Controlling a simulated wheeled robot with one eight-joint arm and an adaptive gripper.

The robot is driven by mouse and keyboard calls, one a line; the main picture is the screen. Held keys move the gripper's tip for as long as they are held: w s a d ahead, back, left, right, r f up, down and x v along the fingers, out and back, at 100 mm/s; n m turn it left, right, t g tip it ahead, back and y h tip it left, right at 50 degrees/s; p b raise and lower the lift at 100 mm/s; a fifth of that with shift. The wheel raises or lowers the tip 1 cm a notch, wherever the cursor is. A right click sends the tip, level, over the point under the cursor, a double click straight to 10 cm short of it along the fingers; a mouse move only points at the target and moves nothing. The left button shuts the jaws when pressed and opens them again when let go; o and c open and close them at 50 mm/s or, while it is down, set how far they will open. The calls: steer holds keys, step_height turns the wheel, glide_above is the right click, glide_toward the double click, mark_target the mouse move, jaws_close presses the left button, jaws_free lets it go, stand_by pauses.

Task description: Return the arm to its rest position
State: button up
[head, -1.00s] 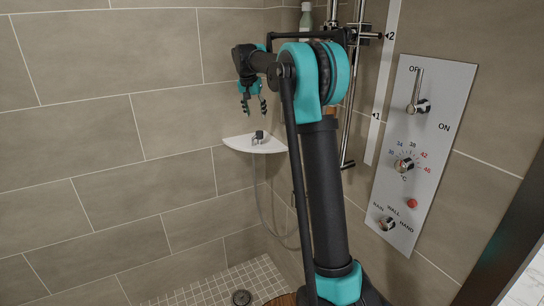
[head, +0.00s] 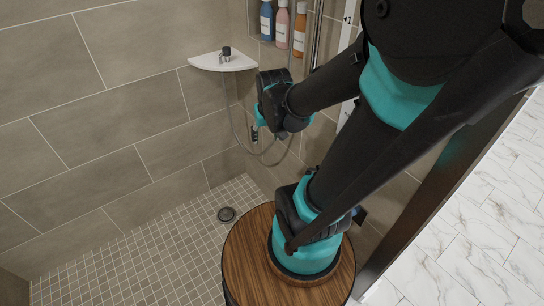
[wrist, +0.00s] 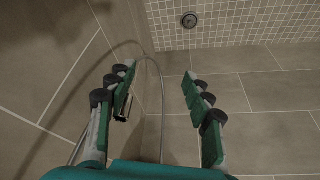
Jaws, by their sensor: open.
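My arm, black and teal, is folded over its round wooden-topped base in the head view. My gripper (head: 258,126) points down and away beside the shower wall, below and right of the corner shelf; it is small there and partly hidden by my wrist. In the wrist view my gripper (wrist: 158,82) has its two green-padded fingers wide apart, with no object clearly held between them.
A grey hose (head: 236,120) hangs in a loop close to my gripper. Bottles (head: 282,24) stand in a wall niche. A dark frame borders marble tiles at right.

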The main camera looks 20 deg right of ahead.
steer(key=s+f, duration=0.4)
steer(key=s, duration=0.2)
steer(key=shift+n, duration=0.3)
steer(key=shift+s, duration=0.1)
stand_by(0.6)
